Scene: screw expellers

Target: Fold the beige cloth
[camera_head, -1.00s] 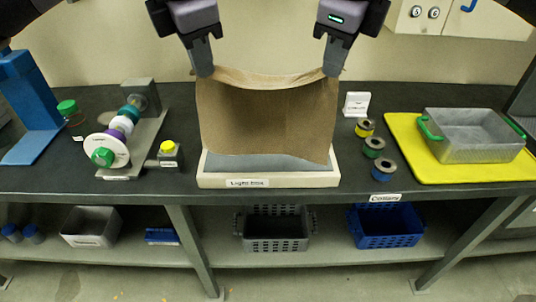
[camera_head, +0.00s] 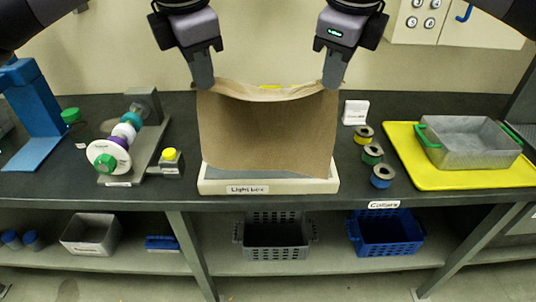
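The beige cloth (camera_head: 268,135) hangs in front of and over the light box (camera_head: 268,187), its top edge sagging between my two grippers. Its lower edge hangs at or just above the light box; whether it touches I cannot tell. My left gripper (camera_head: 205,84) is shut on the cloth's upper left corner. My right gripper (camera_head: 332,84) is shut on the upper right corner. Most of the light box top is hidden behind the cloth.
A screw expeller assembly (camera_head: 125,140) with a yellow-topped block (camera_head: 170,160) stands left. Several collars (camera_head: 372,154) and a white sign (camera_head: 355,112) stand right. A metal tray with green handles (camera_head: 468,142) sits on a yellow mat (camera_head: 440,182). Crates (camera_head: 385,231) are on the shelf below.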

